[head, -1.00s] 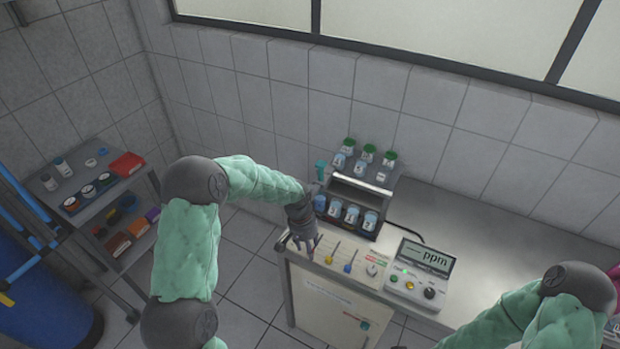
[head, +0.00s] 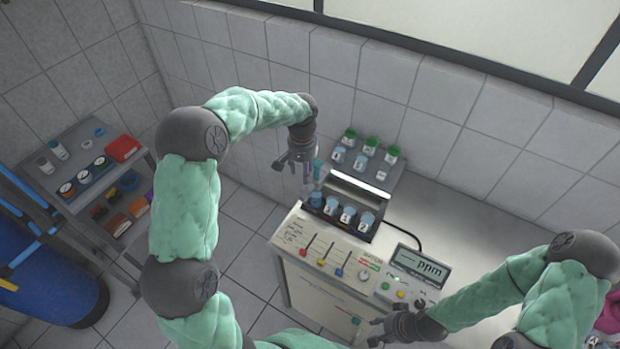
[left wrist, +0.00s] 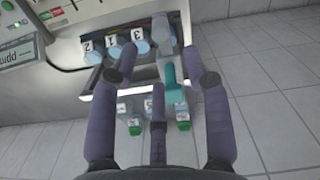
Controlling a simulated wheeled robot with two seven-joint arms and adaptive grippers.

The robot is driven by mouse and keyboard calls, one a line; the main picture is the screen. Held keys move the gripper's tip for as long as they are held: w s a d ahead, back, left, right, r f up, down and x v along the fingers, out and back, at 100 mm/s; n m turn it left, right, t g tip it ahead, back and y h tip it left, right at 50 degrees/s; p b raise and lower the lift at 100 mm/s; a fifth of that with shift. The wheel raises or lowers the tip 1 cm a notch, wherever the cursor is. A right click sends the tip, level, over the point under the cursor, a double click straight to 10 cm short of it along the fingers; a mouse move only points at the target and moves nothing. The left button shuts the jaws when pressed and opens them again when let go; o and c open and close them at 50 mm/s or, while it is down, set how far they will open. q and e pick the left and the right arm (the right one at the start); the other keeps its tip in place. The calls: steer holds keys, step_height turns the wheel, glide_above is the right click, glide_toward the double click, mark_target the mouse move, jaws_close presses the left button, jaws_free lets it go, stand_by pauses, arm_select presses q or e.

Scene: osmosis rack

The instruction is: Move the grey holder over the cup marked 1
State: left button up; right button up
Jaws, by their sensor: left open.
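The grey holder (left wrist: 164,36) is a pale piece with a teal handle (left wrist: 174,78), at the end of the cup row nearest my left gripper. In the head view the teal handle (head: 317,169) stands at the rack's left end. The cup marked 1 (left wrist: 114,45) sits in the row between the cups marked 2 (left wrist: 90,50) and 3 (left wrist: 139,40). In the head view it is the third cup from the left (head: 347,215). My left gripper (head: 291,166) is open, its fingers (left wrist: 164,78) on either side of the handle in the wrist view; contact is unclear. My right gripper (head: 374,332) is open and empty.
In front are a panel with coloured levers (head: 320,255) and a ppm meter (head: 420,265). The counter to the right (head: 480,230) is clear. A side shelf (head: 75,180) stands far left.

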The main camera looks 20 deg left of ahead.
mark_target(304, 188)
arm_select(q)
steer(key=shift+w+f, duration=0.2)
steer(key=shift+f, duration=0.1)
steer(key=f, duration=1)
steer(key=shift+s, duration=0.2)
jaws_close()
steer(key=shift+d+f, duration=0.1)
